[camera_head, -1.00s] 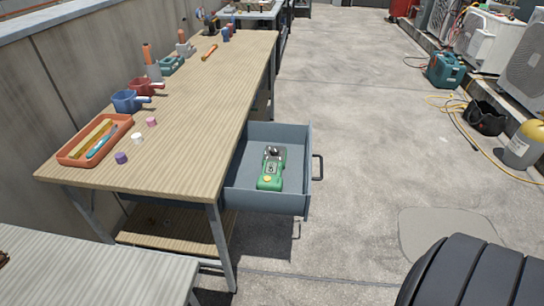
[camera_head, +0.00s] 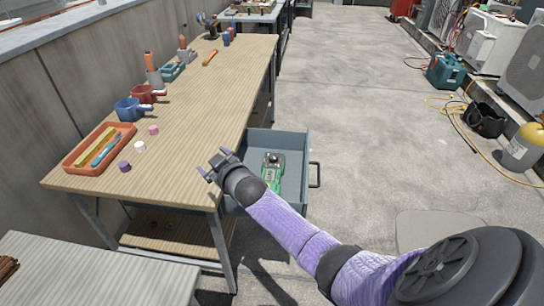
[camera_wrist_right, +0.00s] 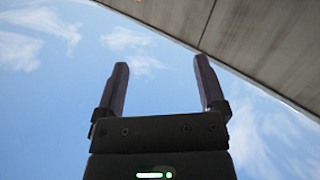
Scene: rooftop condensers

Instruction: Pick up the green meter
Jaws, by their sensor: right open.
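The green meter (camera_head: 273,168) lies in the open grey-blue drawer (camera_head: 291,190) of the wooden workbench in the head view. Its lower part is partly hidden behind my right arm. My right gripper (camera_head: 213,165) is above the bench's front right corner, left of the drawer and apart from the meter. In the right wrist view my right gripper (camera_wrist_right: 160,90) is open, with nothing between its fingers; sky and a grey wall show behind it. My left gripper is not in view.
The workbench top (camera_head: 205,105) holds an orange tray (camera_head: 74,161), a blue pot (camera_head: 128,110), a red pot (camera_head: 141,94) and small caps near the tray. The drawer handle (camera_head: 316,174) sticks out to the right. The concrete floor right of the drawer is clear.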

